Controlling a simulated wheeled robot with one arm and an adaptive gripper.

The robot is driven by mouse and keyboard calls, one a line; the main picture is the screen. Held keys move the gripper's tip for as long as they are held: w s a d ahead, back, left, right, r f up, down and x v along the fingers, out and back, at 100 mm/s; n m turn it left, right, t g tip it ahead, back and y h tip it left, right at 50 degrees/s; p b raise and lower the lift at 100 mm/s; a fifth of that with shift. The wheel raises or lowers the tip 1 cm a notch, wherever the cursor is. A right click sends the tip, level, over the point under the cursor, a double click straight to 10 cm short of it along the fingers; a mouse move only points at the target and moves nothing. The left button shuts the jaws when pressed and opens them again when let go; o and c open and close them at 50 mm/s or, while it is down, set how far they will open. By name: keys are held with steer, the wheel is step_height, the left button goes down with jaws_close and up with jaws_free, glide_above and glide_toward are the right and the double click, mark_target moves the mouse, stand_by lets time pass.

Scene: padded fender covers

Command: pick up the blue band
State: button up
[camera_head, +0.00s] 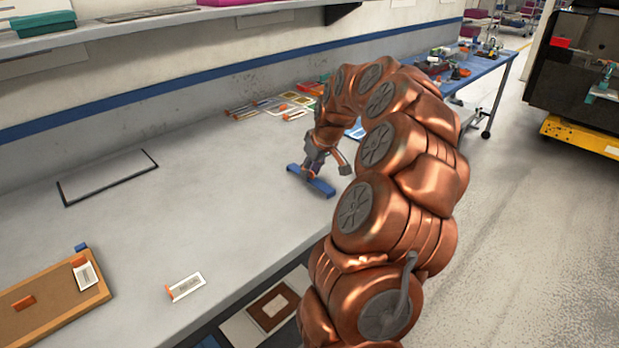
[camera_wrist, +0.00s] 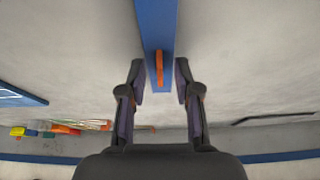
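A long flat blue band (camera_head: 311,181) lies on the grey worktop under my gripper (camera_head: 326,160). In the wrist view the blue band (camera_wrist: 156,28) runs from the top edge down between the fingers of my gripper (camera_wrist: 160,78). A narrow orange piece (camera_wrist: 158,72) sits on the band there. The fingers are open, one on each side of the band, with a small gap visible at each side. I cannot tell how high the fingertips are above the worktop. In the head view my gripper hides part of the band.
A black-edged frame (camera_head: 108,178) lies on the worktop at left. A brown board (camera_head: 45,300) and a white-and-orange card (camera_head: 186,287) are at the front. Several small parts (camera_head: 270,106) lie near the wall. The worktop between them is clear.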

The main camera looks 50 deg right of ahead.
jaws_close()
steer(key=shift+r, duration=0.1)
stand_by(0.3)
